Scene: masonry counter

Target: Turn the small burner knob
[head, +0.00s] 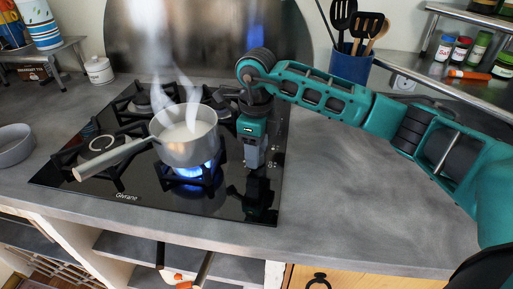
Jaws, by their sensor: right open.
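The black glass gas hob (150,200) is set into the grey counter. A small metal saucepan (185,148) with a long handle stands over its front burner, where a blue flame (190,172) burns. White steam rises from the pan. My right gripper (257,203) points down over the right part of the hob, to the right of the pan. Its dark fingers are open and hard to tell from the black glass. I cannot make out the small burner knob; the gripper and arm cover much of that side. My left gripper is not in view.
A blue utensil holder (350,66) stands behind my right arm. A white lidded jar (99,70) is at the back left, and a grey bowl (14,145) is at the left edge. The counter (340,205) right of the hob is clear.

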